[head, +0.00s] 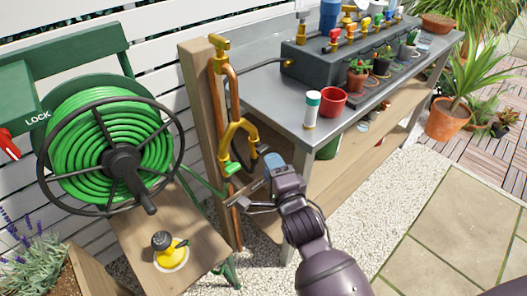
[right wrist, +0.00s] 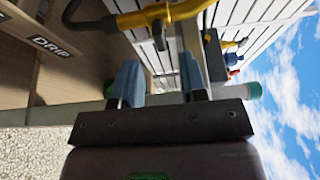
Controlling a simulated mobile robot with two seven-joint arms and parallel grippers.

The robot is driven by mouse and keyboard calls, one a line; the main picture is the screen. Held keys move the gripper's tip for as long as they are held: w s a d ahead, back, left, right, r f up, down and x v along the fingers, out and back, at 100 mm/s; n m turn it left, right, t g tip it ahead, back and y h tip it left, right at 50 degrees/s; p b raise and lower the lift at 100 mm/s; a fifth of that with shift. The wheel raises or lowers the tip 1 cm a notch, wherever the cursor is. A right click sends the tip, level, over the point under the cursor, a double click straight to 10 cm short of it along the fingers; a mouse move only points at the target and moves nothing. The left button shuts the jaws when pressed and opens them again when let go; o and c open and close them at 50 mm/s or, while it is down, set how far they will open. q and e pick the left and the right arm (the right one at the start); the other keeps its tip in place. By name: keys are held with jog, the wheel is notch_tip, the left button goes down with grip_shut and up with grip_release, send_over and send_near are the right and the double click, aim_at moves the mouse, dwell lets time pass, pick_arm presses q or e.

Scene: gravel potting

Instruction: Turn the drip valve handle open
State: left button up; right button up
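The yellow branched valve fitting (head: 240,128) is fixed to a copper pipe on a wooden post; it also crosses the top of the right wrist view (right wrist: 178,12). A small green part (head: 232,168) sits at its left end and a dark end (head: 263,148) at its right. A DRIP label (right wrist: 52,45) is on the wood. A dark, lever-like part (right wrist: 84,20) shows near that label; I cannot tell whether it is the drip handle. My right gripper (head: 254,183), (right wrist: 157,82) is just below the fitting, its blue-padded fingers apart with nothing between them. My left gripper is out of view.
A green hose reel (head: 115,150) is to the left, with a yellow-and-black item (head: 168,245) on a wooden bench below. Paving at right is clear.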

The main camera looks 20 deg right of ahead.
aim_at(265, 152)
jog(key=w, duration=0.4)
jog(key=shift+w+d+f+b, duration=0.1)
jog(key=shift+w+f+b, duration=0.1)
jog(key=shift+b, duration=0.15)
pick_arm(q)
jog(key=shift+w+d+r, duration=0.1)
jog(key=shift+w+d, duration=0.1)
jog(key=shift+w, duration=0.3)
pick_arm(e)
jog(key=shift+w+r, duration=0.2)
jog(key=shift+w, duration=0.45)
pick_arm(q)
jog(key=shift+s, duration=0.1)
pick_arm(e)
grip_shut()
